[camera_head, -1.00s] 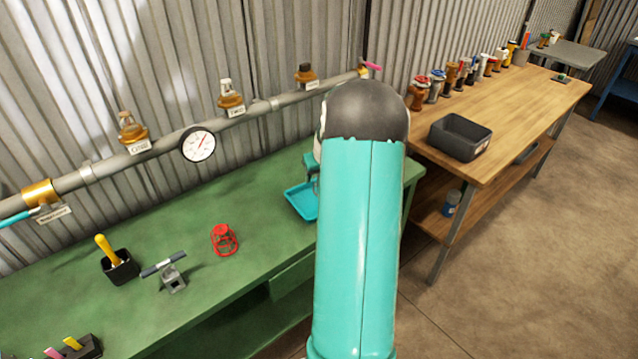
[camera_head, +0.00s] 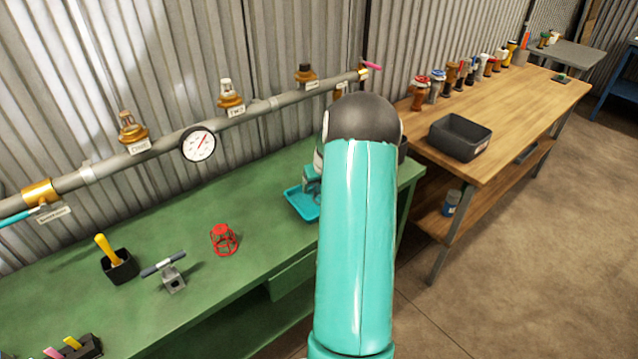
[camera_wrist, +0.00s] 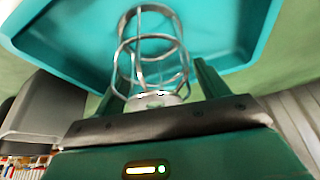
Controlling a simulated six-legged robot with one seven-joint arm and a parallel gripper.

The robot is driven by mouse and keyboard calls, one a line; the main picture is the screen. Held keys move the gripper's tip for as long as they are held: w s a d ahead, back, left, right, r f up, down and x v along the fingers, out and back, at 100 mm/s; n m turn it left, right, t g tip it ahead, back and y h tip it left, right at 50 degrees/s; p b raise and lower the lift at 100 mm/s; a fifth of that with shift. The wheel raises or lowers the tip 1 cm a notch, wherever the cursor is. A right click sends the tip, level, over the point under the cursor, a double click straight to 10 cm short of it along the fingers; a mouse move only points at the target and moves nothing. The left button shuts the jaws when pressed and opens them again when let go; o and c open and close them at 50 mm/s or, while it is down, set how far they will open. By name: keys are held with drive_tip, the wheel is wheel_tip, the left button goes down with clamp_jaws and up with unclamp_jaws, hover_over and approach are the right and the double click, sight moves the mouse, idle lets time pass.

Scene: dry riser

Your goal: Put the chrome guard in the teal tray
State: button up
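The chrome guard (camera_wrist: 150,50) is a small wire cage with a pale round base. In the wrist view it sits between the two fingers of my gripper (camera_wrist: 155,85), its base held close to the palm. The cage points away from my gripper, over the teal tray (camera_wrist: 70,45). I cannot tell whether the cage touches the tray floor. In the head view the teal tray (camera_head: 297,205) lies on the green bench, partly hidden by my arm. The guard is hidden there.
A red wire guard (camera_head: 224,240) stands on the green bench (camera_head: 190,275) left of the tray. A clamp-like tool (camera_head: 170,272) and a black holder (camera_head: 120,268) are further left. A pipe with a gauge (camera_head: 198,144) runs along the wall. A dark bin (camera_head: 460,138) stands on the wooden bench.

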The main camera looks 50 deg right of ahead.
drive_tip(key=v, duration=1.2)
drive_tip(key=shift+s+r, duration=0.1)
drive_tip(key=shift+r, duration=0.05)
drive_tip(key=w+a+r+n, duration=0.1)
drive_tip(key=a+r, duration=0.3)
drive_tip(key=a, duration=0.5)
drive_tip(key=a+r+n, duration=0.1)
drive_tip(key=a+r, duration=0.4)
drive_tip(key=a, duration=0.5)
drive_tip(key=w+a+r+n, duration=0.1)
drive_tip(key=a+r, duration=0.3)
drive_tip(key=a, duration=0.5)
drive_tip(key=s+a+r+n+t+y, duration=0.1)
drive_tip(key=s+a, duration=0.6)
drive_tip(key=a, duration=0.3)
drive_tip(key=s+a+r+n+y, duration=0.1)
drive_tip(key=s+a, duration=0.6)
drive_tip(key=a, duration=0.2)
drive_tip(key=shift+s+a+n+t, duration=0.3)
drive_tip(key=shift+a+n+t, duration=0.1)
